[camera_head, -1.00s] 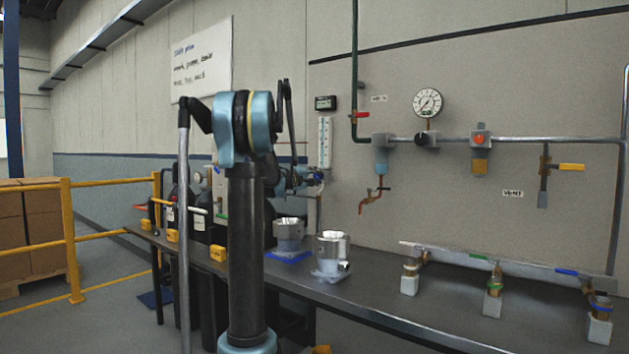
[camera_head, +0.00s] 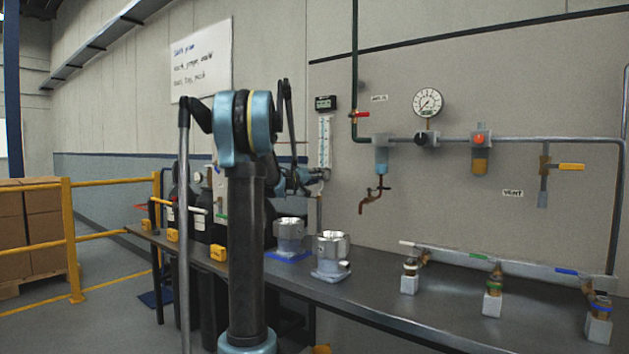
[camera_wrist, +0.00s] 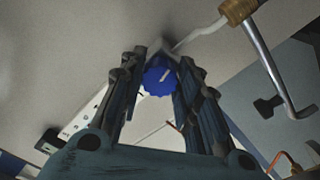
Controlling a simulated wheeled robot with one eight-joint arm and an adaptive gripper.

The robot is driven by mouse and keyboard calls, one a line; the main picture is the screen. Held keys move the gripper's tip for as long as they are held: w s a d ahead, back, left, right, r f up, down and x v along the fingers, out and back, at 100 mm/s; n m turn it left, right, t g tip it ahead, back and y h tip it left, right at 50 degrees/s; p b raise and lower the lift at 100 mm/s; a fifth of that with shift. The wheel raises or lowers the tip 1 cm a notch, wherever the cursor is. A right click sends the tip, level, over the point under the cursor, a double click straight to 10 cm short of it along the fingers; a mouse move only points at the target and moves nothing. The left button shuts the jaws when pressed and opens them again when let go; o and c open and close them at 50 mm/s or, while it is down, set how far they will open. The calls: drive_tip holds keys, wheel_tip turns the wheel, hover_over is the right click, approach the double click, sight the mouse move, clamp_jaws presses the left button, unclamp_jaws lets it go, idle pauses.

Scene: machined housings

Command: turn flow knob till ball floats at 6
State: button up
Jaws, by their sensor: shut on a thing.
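The blue flow knob (camera_wrist: 160,76) sits between my gripper's two fingers in the wrist view, with a pale line on its face. My gripper (camera_wrist: 158,84) is shut on it, one finger on each side. The flowmeter (camera_head: 324,142) is a white scaled tube on the wall in the head view, above my gripper (camera_head: 322,174). Part of its scale (camera_wrist: 82,120) shows behind the left finger in the wrist view. The ball and its height cannot be made out. In the head view the knob is hidden by my gripper.
A red-handled valve (camera_head: 361,114) and a pressure gauge (camera_head: 428,102) are on the wall to the right. Two metal housings (camera_head: 290,236) (camera_head: 332,252) stand on the bench (camera_head: 380,296) below. A bent metal handle (camera_wrist: 268,60) hangs right of my fingers in the wrist view.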

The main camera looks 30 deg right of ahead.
drive_tip(key=shift+w+a, duration=0.1)
drive_tip(key=shift+w, duration=0.05)
drive_tip(key=o, duration=1.1)
drive_tip(key=shift+w+f, duration=0.1)
drive_tip(key=shift+w, duration=0.05)
drive_tip(key=shift+c, duration=0.2)
drive_tip(key=shift+s, duration=0.2)
drive_tip(key=v, duration=1.2)
drive_tip(key=shift+f, duration=0.1)
